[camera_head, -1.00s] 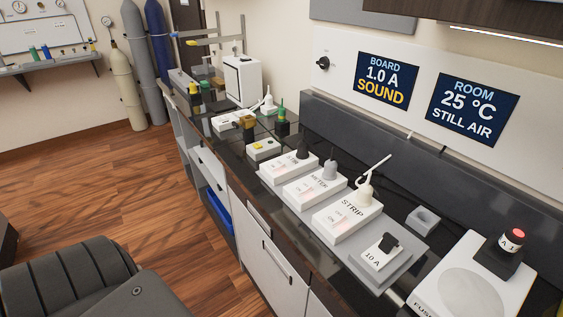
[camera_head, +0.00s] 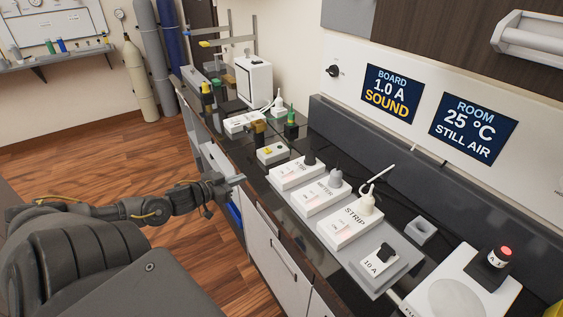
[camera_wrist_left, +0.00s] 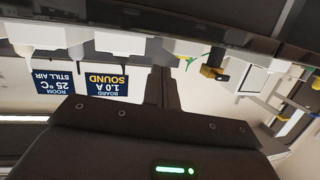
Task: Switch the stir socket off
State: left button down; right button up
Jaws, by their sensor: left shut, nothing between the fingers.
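The stir socket (camera_head: 293,175) is a white box on the dark bench in the head view, the farthest of three in a row. Its label is small and hard to read; a black plug (camera_head: 310,159) stands in its far end, and a pinkish rocker switch (camera_head: 284,177) is on its near part. My left gripper (camera_head: 240,180) is shut and empty at the bench's front edge, to the left of the stir socket and apart from it. In the left wrist view the gripper's fingers (camera_wrist_left: 163,88) are together, and the picture is upside down. My right gripper is not in view.
The meter socket (camera_head: 320,194) and strip socket (camera_head: 355,220) stand close beside it on the right. A small box with a yellow button (camera_head: 270,153) is to the left. A grey-based 10 A block (camera_head: 378,262) and a red-topped unit (camera_head: 495,262) are farther right.

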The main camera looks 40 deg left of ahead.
pick_arm(q)
jog(key=w+d+r+m+h, duration=0.1)
jog(key=d+r+h, duration=0.2)
jog(key=d+r, duration=0.3)
jog(key=shift+w+r, duration=0.2)
jog(key=shift+r, duration=0.65)
send_over(282, 173)
jog(key=shift+s+a+f+p, duration=0.1)
jog(key=shift+f+p, duration=0.2)
jog(key=shift+f, duration=0.2)
notch_tip(282, 173, down, 3)
jog(key=shift+r, duration=0.15)
jog(key=shift+f+p, duration=0.35)
jog(key=shift+f, duration=0.45)
